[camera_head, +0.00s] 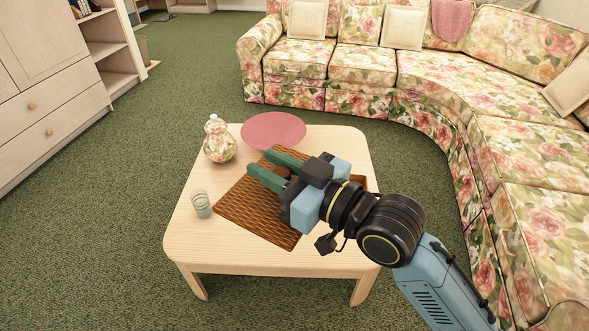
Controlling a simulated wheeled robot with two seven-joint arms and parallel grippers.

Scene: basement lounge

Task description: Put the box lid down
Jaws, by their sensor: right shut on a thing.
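The box lid (247,212) is a flat brown panel with a dark woven pattern, over the middle of the pale wooden coffee table (187,250). My right gripper (261,162), with green fingers, reaches over the lid from the lower right. It is shut on the lid's round brown knob (283,172). I cannot tell whether the lid rests on the table or hangs just above it. A brown edge (359,182), perhaps the box, shows right of my gripper, which hides most of it. My left gripper is not in view.
A floral jug (219,143) and a pink round plate or mat (273,131) are at the table's back. A glass (201,204) stands left of the lid. The table's front strip is clear. A floral sofa (440,90) curves behind and right; a drawer cabinet (50,110) is left.

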